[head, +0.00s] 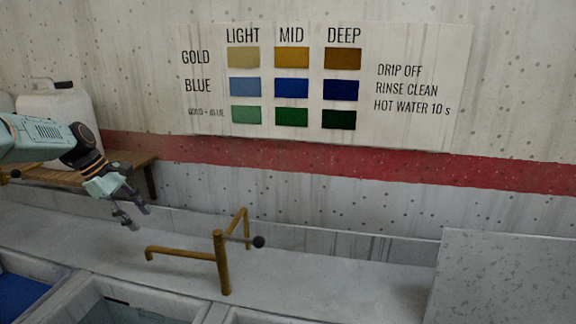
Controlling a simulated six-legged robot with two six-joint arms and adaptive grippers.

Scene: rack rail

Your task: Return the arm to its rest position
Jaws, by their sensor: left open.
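My left arm (40,143) comes in from the left edge of the head view. My left gripper (132,218) points down and to the right, with its fingers apart and nothing between them. It is above the pale counter, to the left of the brass tap. My right arm and right gripper are not in view.
A brass tap (221,262) with a dark knob stands on the counter (330,272). Sunken basins (125,306) lie at the lower left, one holding blue. A white jug (62,115) stands on a wooden shelf (138,160). A colour chart (415,60) hangs on the wall. A grey panel (505,280) is at right.

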